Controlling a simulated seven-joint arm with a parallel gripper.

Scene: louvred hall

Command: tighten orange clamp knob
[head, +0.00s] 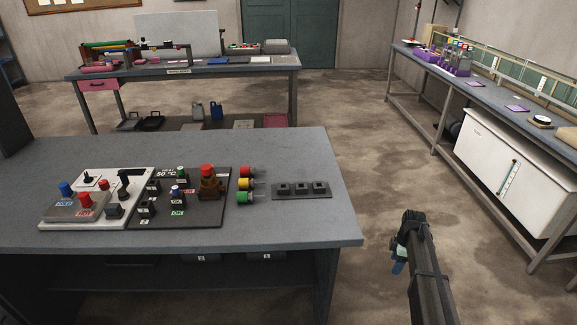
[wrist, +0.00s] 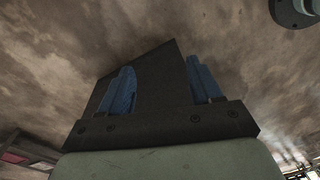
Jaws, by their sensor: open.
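A brown-orange fitting (head: 210,188) with a red-orange top (head: 207,169) stands upright on a dark panel (head: 205,222) on the near bench; it is the only orange-looking part I see, and I cannot tell for sure that it is the clamp knob. My gripper (head: 398,262) hangs off the bench's right side, over the floor and well away from the panel. In the wrist view its two blue fingers (wrist: 163,85) are apart, with no object seen held between them. The fitting is not in the wrist view.
The near bench (head: 300,232) also carries a white panel (head: 100,212) with knobs and levers, red, yellow and green buttons (head: 245,184), and a dark switch strip (head: 301,191). Its right edge lies between gripper and panels. A long side bench (head: 470,82) stands at right. Floor between is clear.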

